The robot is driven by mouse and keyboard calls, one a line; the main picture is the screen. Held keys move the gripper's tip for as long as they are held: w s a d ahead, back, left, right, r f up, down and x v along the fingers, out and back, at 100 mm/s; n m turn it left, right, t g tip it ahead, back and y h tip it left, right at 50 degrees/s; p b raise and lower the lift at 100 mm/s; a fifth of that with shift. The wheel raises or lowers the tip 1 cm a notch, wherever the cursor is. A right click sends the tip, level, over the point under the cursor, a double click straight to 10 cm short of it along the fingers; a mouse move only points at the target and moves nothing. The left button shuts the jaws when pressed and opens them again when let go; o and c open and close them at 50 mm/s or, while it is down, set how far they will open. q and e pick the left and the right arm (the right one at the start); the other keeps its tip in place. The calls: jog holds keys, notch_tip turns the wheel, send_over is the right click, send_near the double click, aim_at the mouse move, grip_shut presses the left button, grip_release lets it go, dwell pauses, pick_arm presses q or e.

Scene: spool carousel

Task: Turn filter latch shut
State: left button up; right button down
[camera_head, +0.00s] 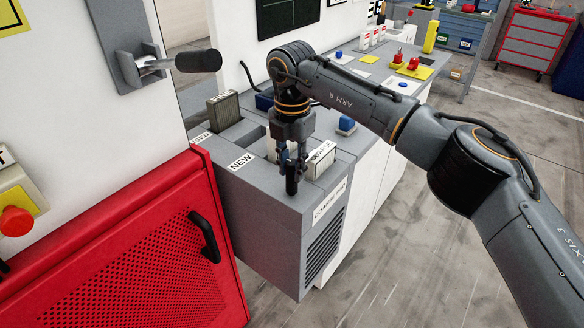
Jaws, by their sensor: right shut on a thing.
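My right gripper (291,160) points down over the front of a grey filter housing (258,190) and is shut on a dark upright piece (292,184), which looks like the latch handle. The gripper hides the top of this piece and part of the slot behind it. A pale filter block (322,161) with a label on top sits in the housing just right of the fingers. I cannot tell from here how far the latch is turned. My left gripper is not in view.
A darker filter (223,110) stands upright behind the "NEW" label, near "USED". A red perforated door (140,255) with a black handle (205,237) is at left. A lever with black grip (198,60) juts out above. A worktop (400,72) with small items lies behind my arm.

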jog(key=shift+m, duration=0.3)
jog(key=c, duration=1.1)
grip_release()
notch_tip(320, 180, up, 12)
